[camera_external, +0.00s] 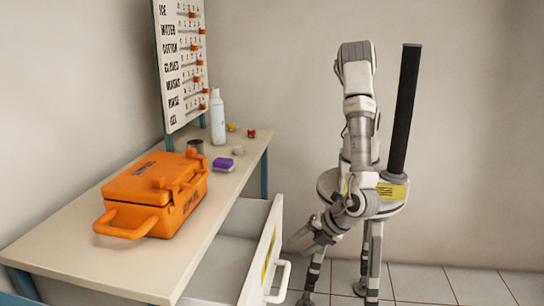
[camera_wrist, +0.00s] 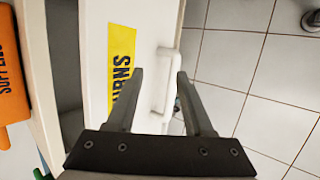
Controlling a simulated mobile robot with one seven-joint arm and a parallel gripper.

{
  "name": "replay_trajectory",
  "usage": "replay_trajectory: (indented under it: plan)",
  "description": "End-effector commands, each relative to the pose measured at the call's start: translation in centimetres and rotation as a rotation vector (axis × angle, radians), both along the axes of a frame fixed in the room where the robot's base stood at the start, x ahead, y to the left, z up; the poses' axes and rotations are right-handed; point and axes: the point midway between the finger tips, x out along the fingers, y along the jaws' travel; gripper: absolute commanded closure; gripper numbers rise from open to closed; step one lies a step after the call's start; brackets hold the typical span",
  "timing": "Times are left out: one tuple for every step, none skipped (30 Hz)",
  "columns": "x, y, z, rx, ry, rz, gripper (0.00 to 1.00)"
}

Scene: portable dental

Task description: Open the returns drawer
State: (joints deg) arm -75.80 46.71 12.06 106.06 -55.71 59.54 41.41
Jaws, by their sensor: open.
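The returns drawer (camera_external: 262,252) is pulled out from the worktable, with its empty-looking grey inside showing. Its white front (camera_wrist: 95,50) carries a yellow label ending in "URNS" (camera_wrist: 121,60) and a white bar handle (camera_external: 281,284). In the wrist view, the handle (camera_wrist: 166,82) appears between my two spread fingers. My gripper (camera_external: 300,247) is open and empty, close to the drawer front at the handle side. In the wrist view, my gripper (camera_wrist: 160,75) shows no finger closed on the handle; whether either finger touches it I cannot tell.
The worktable (camera_external: 75,240) holds an orange case (camera_external: 158,190), a white bottle (camera_external: 217,117), a purple block (camera_external: 223,163), a dark cup (camera_external: 195,146) and small items. A lettered board (camera_external: 182,65) stands behind. Tiled floor (camera_external: 450,285) is clear at right.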

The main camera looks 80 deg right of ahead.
Motion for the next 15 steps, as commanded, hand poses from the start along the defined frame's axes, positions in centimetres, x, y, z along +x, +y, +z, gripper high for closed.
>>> replay_trajectory:
  plan:
    - [0.3, 0.2, 1.8, 0.026, 0.08, -0.013, 0.48]
    - [0.2, 0.4, 2.4, 0.041, 0.128, -0.012, 0.48]
    - [0.1, 0.7, 3.3, 0.063, 0.189, -0.007, 0.48]
    - [0.0, 1.0, 4.0, 0.083, 0.229, -0.001, 0.48]
    - [0.0, 1.3, 4.7, 0.101, 0.266, 0.005, 0.48]
    - [0.0, 1.6, 5.6, 0.127, 0.309, 0.015, 0.48]
    - [0.0, 1.9, 6.3, 0.147, 0.337, 0.024, 0.48]
    - [0.0, 2.2, 6.9, 0.164, 0.36, 0.032, 0.48]
    - [0.0, 2.5, 7.6, 0.185, 0.387, 0.044, 0.48]
    - [0.1, 2.7, 8.1, 0.201, 0.403, 0.051, 0.48]
    - [0.0, 2.9, 8.5, 0.213, 0.415, 0.059, 0.48]
    - [0.1, 3.1, 8.9, 0.227, 0.429, 0.067, 0.48]
    - [0.1, 3.2, 9.2, 0.236, 0.436, 0.071, 0.48]
    - [0.1, 3.3, 9.3, 0.242, 0.441, 0.076, 0.48]
    - [0.1, 3.4, 9.4, 0.246, 0.447, 0.08, 0.48]
